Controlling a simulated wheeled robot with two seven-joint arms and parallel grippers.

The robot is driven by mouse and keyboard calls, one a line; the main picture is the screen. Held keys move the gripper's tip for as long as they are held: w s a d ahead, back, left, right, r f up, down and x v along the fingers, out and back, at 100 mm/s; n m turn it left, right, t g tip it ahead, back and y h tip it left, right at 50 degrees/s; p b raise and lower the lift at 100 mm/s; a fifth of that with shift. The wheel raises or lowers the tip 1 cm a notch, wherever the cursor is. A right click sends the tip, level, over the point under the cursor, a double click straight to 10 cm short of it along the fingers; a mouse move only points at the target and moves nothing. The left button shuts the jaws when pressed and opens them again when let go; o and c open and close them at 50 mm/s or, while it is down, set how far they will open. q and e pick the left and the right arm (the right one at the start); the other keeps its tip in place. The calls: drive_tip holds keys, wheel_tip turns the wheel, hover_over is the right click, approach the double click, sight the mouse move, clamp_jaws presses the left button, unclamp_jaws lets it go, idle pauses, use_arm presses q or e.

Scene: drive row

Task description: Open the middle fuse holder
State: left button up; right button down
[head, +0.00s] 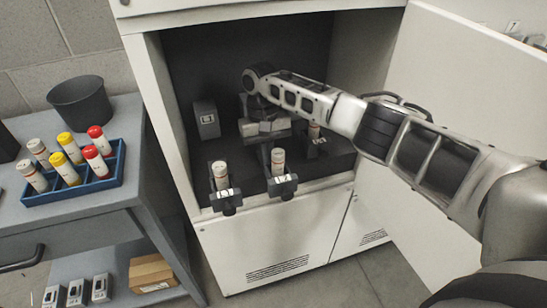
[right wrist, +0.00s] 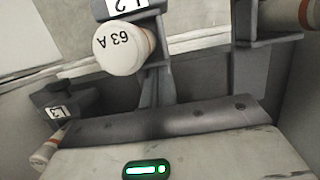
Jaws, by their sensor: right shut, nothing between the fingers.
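The middle fuse holder (head: 284,186), labelled L2, stands out at the cabinet's front edge on a dark arm, with a white fuse (head: 278,162) upright in it. In the right wrist view its fuse end (right wrist: 121,48) reads 63 A. The left holder (head: 226,200) also stands out at the front with a fuse. The L3 holder (head: 318,143) sits further back, partly behind my arm; it also shows in the wrist view (right wrist: 57,108). My right gripper (head: 266,128) is shut and empty inside the cabinet, behind the middle holder. Its fingertips are hard to make out. My left gripper is out of view.
The open cabinet door (head: 465,85) stands to the right of my arm. A workbench on the left holds a blue rack (head: 75,189) of several capped fuses and a dark bin (head: 80,103). A small dark box (head: 206,119) is inside the cabinet at left.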

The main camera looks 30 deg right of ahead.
drive_tip(key=shift+w, duration=0.15)
drive_tip(key=shift+r+p, duration=0.25)
drive_tip(key=shift+p, duration=0.05)
drive_tip(key=p+v, duration=0.2)
drive_tip(key=shift+r, duration=0.3)
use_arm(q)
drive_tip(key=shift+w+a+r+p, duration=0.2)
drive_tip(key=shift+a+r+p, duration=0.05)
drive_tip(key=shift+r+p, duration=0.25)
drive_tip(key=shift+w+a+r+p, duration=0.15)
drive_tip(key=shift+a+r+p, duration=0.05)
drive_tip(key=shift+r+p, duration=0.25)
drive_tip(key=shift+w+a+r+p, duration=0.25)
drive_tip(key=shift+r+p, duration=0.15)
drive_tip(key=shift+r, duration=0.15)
use_arm(e)
drive_tip(key=v, duration=0.6)
drive_tip(key=shift+w+r, duration=0.2)
drive_tip(key=shift+r, duration=0.1)
